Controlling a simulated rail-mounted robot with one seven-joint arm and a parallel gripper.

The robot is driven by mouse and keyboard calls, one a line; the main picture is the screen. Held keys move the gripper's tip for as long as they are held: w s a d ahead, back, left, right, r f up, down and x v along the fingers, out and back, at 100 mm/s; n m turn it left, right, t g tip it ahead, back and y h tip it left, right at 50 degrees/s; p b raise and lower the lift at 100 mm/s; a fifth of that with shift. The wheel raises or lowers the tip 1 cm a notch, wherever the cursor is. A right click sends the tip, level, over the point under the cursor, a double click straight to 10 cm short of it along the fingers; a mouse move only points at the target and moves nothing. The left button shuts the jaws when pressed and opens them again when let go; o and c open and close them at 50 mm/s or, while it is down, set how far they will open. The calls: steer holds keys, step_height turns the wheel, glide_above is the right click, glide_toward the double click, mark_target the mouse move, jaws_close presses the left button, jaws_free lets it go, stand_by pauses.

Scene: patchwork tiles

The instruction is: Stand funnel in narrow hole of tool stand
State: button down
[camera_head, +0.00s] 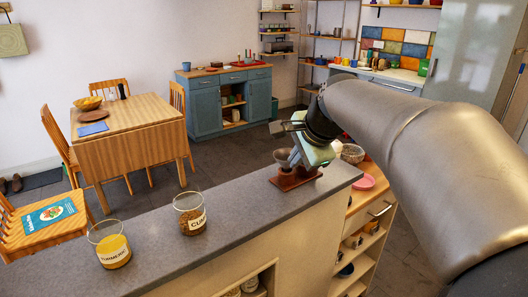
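The reddish-brown tool stand (288,182) sits near the far right end of the grey counter. A small, dark, cone-shaped thing with a wide rim, which looks like the funnel (283,156), is upright above the stand's left part. I cannot tell whether its tip is in a hole or above one. My gripper (296,160) is right beside the funnel, reaching down over the stand from the upper right. Its fingers are small and partly hidden, so I cannot tell whether they grip the funnel. The stand's holes are not visible.
A glass jar labelled cumin (190,214) and a turmeric jar (110,246) stand on the counter (235,207), left of the stand. The counter between the cumin jar and the stand is clear. A pink bowl (364,182) and a woven-looking bowl (352,153) are beyond the counter's right end.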

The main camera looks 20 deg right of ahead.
steer(key=c, duration=1.6)
jaws_free()
steer(key=shift+s+r, duration=0.1)
steer(key=v, duration=1.7)
steer(key=shift+r, duration=0.1)
steer(key=shift+p, duration=0.3)
